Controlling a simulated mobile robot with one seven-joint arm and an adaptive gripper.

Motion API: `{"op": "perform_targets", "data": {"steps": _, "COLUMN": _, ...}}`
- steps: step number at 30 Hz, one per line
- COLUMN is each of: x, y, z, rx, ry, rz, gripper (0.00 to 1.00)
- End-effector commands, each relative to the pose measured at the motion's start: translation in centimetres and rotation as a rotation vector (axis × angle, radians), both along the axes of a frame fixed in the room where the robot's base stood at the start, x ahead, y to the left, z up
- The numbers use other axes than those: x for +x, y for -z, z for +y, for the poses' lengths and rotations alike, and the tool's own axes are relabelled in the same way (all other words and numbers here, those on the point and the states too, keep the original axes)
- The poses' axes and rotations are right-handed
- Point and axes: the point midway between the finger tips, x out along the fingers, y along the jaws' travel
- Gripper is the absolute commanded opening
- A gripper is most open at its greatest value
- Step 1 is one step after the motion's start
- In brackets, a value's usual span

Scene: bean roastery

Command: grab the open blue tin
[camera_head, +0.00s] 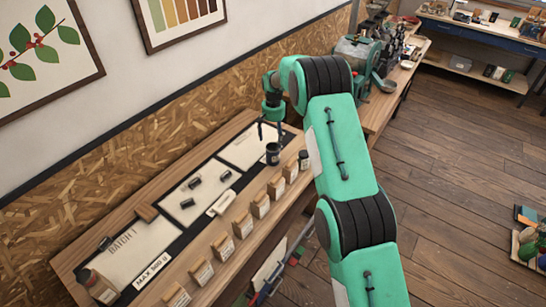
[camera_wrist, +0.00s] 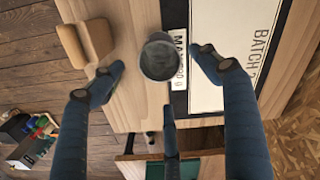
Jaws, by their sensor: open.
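The open blue tin (camera_head: 272,155) looks very dark blue, almost black. It stands upright on the bench near the far mat, its open mouth facing up. In the wrist view the round tin (camera_wrist: 160,58) shows from above, between my spread fingers. My gripper (camera_head: 270,134) is above the tin with its fingers pointing down. It is open and empty, and the tin sits apart from the fingertips in the wrist view. I cannot tell the exact height gap.
Several kraft bags (camera_head: 260,206) line the bench's front edge. Small dark cylinders (camera_head: 195,183) lie on the middle mat. A green machine (camera_head: 357,56) stands farther back.

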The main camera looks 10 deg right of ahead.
Motion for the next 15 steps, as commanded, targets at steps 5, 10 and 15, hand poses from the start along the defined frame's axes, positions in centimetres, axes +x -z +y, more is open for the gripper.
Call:
{"op": "perform_targets", "data": {"steps": 5, "x": 0.0, "y": 1.6, "z": 0.0, "rx": 0.0, "ry": 0.0, "rz": 0.001, "gripper": 0.76}}
{"op": "perform_targets", "data": {"steps": 10, "x": -0.1, "y": 4.2, "z": 0.0, "rx": 0.0, "ry": 0.0, "rz": 0.002, "gripper": 0.76}}
{"op": "perform_targets", "data": {"steps": 15, "x": -0.1, "y": 6.6, "z": 0.0, "rx": 0.0, "ry": 0.0, "rz": 0.002, "gripper": 0.76}}
